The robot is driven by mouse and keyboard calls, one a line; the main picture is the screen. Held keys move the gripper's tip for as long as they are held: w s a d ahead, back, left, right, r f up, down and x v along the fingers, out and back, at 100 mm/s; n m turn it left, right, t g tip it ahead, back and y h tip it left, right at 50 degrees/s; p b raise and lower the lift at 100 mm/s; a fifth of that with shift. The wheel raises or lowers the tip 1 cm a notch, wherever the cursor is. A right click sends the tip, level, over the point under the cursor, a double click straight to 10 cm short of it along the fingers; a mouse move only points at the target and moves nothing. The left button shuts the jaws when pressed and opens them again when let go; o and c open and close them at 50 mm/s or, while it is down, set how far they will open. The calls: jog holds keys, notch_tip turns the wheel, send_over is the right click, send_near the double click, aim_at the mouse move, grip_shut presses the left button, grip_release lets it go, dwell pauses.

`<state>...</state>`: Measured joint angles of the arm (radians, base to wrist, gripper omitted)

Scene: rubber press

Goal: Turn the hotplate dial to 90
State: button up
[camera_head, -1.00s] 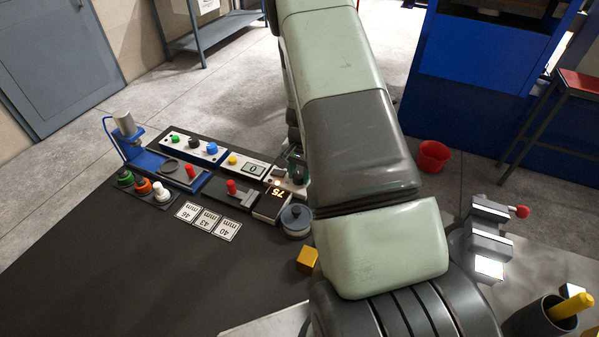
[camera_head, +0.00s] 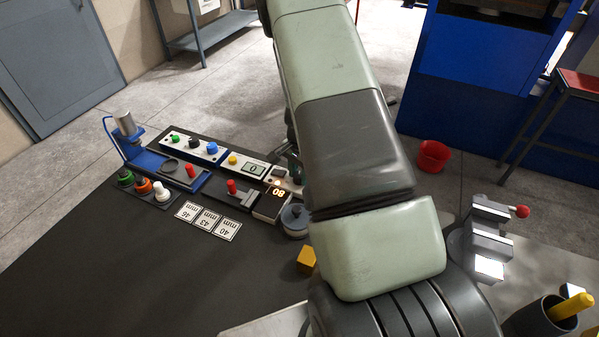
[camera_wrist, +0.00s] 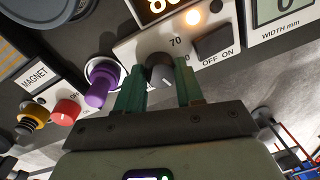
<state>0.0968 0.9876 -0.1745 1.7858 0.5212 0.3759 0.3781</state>
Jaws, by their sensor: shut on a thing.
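The hotplate dial (camera_wrist: 160,73) is a dark round knob on a light panel, in the wrist view. My gripper (camera_wrist: 160,80) is shut on it, with one green finger on each side. A "70" mark shows above the dial; another mark at its right is partly covered by a finger. The glowing display reads 80 in the head view (camera_head: 270,205); in the wrist view (camera_wrist: 160,5) it is cut off at the top edge. An orange light (camera_wrist: 193,17) is lit beside it. In the head view my arm hides most of the gripper.
An OFF/ON switch (camera_wrist: 213,42) is close right of my fingers, with a WIDTH mm display (camera_wrist: 282,14) beyond. A purple knob (camera_wrist: 101,84) is close on the left, then red and yellow knobs. A grey lidded pot (camera_head: 295,220) stands beside the display box.

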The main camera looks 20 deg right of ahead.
jog(key=o, duration=1)
jog(key=shift+o, duration=0.2)
notch_tip(320, 180, up, 11)
jog(key=shift+s+d, duration=0.2)
jog(key=shift+s, duration=0.05)
jog(key=s+a+r+n+t+y, duration=0.1)
jog(key=s+a+r+n, duration=0.3)
jog(key=r, duration=0.7)
jog(key=s+a+r+n+t, duration=0.2)
jog(key=s+a+r, duration=0.25)
jog(key=r, duration=0.65)
jog(key=s+a+r+n+t, duration=0.1)
jog(key=s+r+n, duration=0.2)
jog(key=s, duration=0.6)
jog(key=s+a+r+n+t+h, duration=0.1)
jog(key=s+r+n, duration=0.2)
jog(key=s, duration=0.6)
notch_tip(320, 180, up, 2)
jog(key=shift+s+a+r, duration=0.1)
jog(key=shift+s+a, duration=0.15)
